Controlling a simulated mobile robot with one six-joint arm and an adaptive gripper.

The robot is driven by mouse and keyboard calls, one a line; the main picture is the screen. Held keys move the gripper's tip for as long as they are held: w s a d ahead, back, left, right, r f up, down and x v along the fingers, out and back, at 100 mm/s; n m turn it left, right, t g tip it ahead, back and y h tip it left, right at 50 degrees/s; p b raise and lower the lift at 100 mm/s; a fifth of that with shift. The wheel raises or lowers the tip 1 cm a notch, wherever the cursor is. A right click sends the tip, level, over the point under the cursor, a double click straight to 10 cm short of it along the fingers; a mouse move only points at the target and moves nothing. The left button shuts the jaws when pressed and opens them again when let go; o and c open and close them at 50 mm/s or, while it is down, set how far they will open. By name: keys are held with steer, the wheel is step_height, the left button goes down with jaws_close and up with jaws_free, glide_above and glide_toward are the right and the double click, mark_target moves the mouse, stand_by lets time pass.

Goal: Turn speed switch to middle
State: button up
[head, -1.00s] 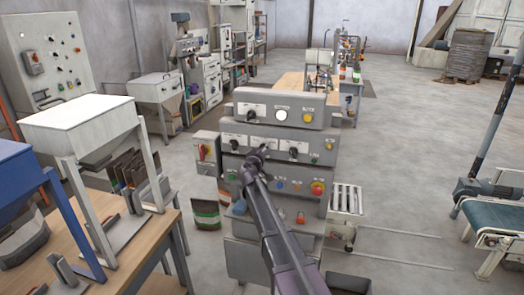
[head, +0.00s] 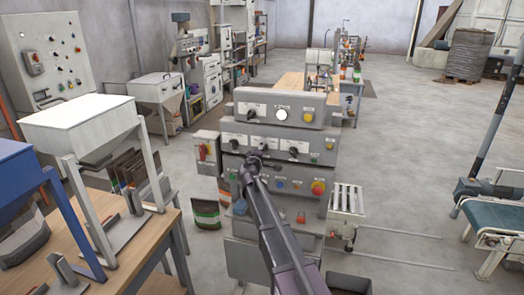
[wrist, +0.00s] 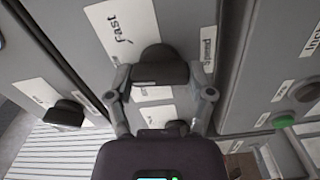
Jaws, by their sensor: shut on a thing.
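The speed switch (wrist: 158,66) is a black rotary knob on a grey panel, with plates reading "fast" and "speed" beside it in the wrist view. My gripper (wrist: 163,88) has its two fingers on either side of this knob and is shut on it. The pointer's exact setting is hard to tell. In the head view my gripper (head: 252,163) is at the left part of the bagger's stepped grey control console (head: 322,172), and the arm hides the knob there.
Another black knob (wrist: 64,113) sits on a neighbouring panel, and a green button (wrist: 284,121) is at the right. In the head view, a yellow-ringed red button (head: 317,187) is right of my gripper. A wooden bench with hoppers (head: 90,122) stands at the left.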

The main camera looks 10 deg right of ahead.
steer(key=shift+w+n, duration=0.1)
steer(key=shift+n, duration=0.7)
steer(key=o, duration=1.1)
steer(key=v, duration=1.2)
steer(key=shift+f, duration=0.1)
